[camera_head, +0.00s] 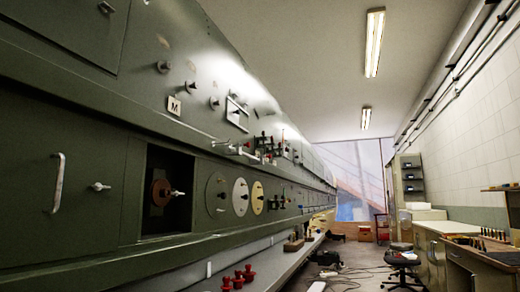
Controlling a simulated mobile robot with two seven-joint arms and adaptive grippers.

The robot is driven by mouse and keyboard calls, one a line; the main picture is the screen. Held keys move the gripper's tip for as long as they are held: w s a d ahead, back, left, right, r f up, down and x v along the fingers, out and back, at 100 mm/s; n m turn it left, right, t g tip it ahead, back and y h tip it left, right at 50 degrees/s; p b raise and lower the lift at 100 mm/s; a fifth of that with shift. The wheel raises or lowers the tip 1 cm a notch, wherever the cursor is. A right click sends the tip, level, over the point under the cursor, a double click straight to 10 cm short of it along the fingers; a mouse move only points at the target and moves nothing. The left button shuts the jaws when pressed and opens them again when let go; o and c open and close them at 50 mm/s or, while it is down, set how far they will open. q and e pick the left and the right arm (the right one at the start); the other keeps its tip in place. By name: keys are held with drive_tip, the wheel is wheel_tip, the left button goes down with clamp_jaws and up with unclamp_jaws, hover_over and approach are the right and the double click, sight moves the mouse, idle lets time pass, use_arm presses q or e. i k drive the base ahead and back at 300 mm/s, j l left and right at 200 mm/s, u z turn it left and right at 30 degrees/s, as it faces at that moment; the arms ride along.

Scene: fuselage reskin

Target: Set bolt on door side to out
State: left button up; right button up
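A long dark green panelled fuselage wall (110,220) runs along the left from near to far. At the near left a panel carries a pale upright handle (58,183), with a small silver bolt-like fitting (99,187) to its right. A dark recess holds a reddish-brown round part (160,192) with a silver fitting sticking out. Neither gripper shows.
Several red knobs (238,277) stand on the ledge low at the centre. A dark stool (401,262) and workbenches (450,262) stand at the right. Cables (352,276) lie on the floor of the aisle. A red box (365,233) sits farther back.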

sight(248, 145)
drive_tip(key=i+l, duration=0.55)
drive_tip(key=l, duration=0.25)
drive_tip(key=i+l+u, duration=0.1)
drive_tip(key=i+l, duration=0.2)
drive_tip(key=l, duration=0.15)
drive_tip(key=i+l, duration=0.25)
drive_tip(key=l, duration=0.15)
drive_tip(key=i+l, duration=0.3)
drive_tip(key=l, duration=0.15)
